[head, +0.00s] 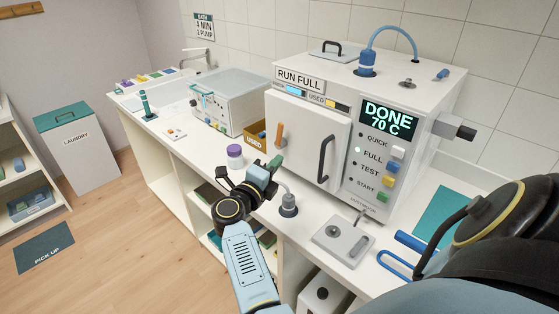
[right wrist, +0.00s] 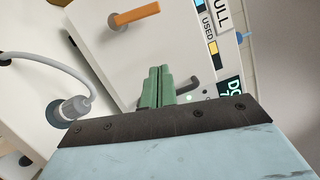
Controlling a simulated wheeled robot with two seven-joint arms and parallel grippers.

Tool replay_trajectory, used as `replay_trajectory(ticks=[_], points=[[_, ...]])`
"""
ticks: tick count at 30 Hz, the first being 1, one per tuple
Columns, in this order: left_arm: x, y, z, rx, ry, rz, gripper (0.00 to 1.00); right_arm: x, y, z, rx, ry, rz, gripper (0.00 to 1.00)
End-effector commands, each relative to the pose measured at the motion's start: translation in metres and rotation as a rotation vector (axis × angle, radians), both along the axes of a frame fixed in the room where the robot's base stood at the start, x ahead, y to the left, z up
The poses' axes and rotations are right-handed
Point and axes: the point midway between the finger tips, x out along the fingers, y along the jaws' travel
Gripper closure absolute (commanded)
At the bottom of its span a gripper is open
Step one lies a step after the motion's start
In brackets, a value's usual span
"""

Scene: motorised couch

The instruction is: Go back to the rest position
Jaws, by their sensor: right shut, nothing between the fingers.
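My right gripper (head: 274,165) is in the middle of the head view, over the counter in front of the white machine (head: 307,130). Its green fingers are shut together and empty. In the right wrist view the shut fingers (right wrist: 156,88) point at the machine's front, with its orange lever (right wrist: 134,15) above them and its dark door handle (right wrist: 187,87) partly hidden behind them. The orange lever (head: 279,134) and dark handle (head: 325,158) also show in the head view, where the door looks closed. The display (head: 388,117) reads DONE 70 C. My left gripper is out of view.
A grey hose fitting (head: 288,205) stands close to my right gripper, and a purple-lidded jar (head: 235,155) is left of it. A metal plate with a lever (head: 342,240) and blue tubing (head: 395,264) lie to the right. The wooden floor (head: 120,225) at left is open.

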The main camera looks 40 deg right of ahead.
Motion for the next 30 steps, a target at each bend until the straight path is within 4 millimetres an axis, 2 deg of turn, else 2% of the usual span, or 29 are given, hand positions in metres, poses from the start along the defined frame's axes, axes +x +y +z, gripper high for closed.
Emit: replay_trajectory(ticks=[15, 17, 19, 20, 23, 26, 27, 29, 30], points=[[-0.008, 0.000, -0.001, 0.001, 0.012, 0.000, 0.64, 0.000, 0.000, 0.000, -0.001, 0.001, 0.001, 1.00], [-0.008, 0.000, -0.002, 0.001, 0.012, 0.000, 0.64, 0.002, 0.001, -0.003, -0.012, 0.014, 0.012, 1.00], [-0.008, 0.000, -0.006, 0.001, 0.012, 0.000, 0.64, 0.008, 0.008, -0.016, -0.051, 0.063, 0.061, 1.00], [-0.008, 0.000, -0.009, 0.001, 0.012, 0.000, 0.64, 0.013, 0.013, -0.025, -0.080, 0.100, 0.096, 1.00], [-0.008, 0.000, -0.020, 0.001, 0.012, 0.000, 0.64, 0.030, 0.040, -0.070, -0.208, 0.267, 0.267, 1.00], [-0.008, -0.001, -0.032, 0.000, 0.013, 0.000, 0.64, 0.041, 0.077, -0.133, -0.347, 0.470, 0.478, 1.00], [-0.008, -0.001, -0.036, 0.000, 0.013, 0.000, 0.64, 0.041, 0.092, -0.160, -0.396, 0.551, 0.561, 1.00], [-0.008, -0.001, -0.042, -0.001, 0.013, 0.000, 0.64, 0.037, 0.113, -0.201, -0.463, 0.666, 0.680, 1.00], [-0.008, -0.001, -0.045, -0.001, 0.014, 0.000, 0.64, 0.031, 0.126, -0.228, -0.503, 0.741, 0.754, 1.00]])
